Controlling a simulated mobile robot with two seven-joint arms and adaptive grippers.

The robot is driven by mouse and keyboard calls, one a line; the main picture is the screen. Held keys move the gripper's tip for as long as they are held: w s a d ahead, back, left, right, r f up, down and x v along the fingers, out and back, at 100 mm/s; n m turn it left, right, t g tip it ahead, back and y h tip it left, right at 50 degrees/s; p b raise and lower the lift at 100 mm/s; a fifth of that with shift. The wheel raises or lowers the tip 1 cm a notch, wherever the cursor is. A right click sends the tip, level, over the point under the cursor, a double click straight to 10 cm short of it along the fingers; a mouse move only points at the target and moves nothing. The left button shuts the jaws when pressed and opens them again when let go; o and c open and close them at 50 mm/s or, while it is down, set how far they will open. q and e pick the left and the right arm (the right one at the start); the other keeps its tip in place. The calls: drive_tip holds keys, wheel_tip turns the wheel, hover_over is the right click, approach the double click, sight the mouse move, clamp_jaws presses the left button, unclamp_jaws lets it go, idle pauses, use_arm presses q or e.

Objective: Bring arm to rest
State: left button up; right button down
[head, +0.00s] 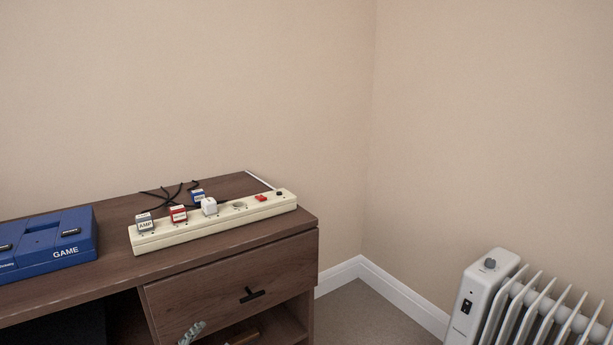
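Neither of my arms can be clearly made out in the head view, and no gripper can be identified. A small grey ridged piece (192,332) shows at the bottom edge, in front of the desk's lower part. I cannot tell what it belongs to. A cream power strip (160,240) lies on the brown desk (120,267). A grey plug marked AMP (145,223), a red plug (179,215) and a white plug (209,206) sit on it. A blue plug (198,197) is just behind the strip.
A blue GAME console (65,235) lies on the desk's left. Black cables (170,195) lie behind the strip. The drawer (230,275) below is shut, with a black handle (252,295). A white radiator (485,290) stands at right. Bare floor (365,315) lies between.

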use_arm(q)
drive_tip(key=s+a+f+n+g, duration=0.2)
drive_tip(key=s+f+g, duration=0.1)
drive_tip(key=s+f, duration=0.3)
drive_tip(key=s+a+f+n+g+y, duration=0.1)
drive_tip(key=s+a+f+n+g, duration=0.1)
drive_tip(key=s+f, duration=0.4)
drive_tip(key=s+a+f+n+g, duration=0.2)
drive_tip(key=s+f+g, duration=0.3)
drive_tip(key=s, duration=0.9)
drive_tip(key=shift+s+a+f+n, duration=0.15)
drive_tip(key=shift+a+f+n, duration=0.15)
drive_tip(key=shift+a+f, duration=0.45)
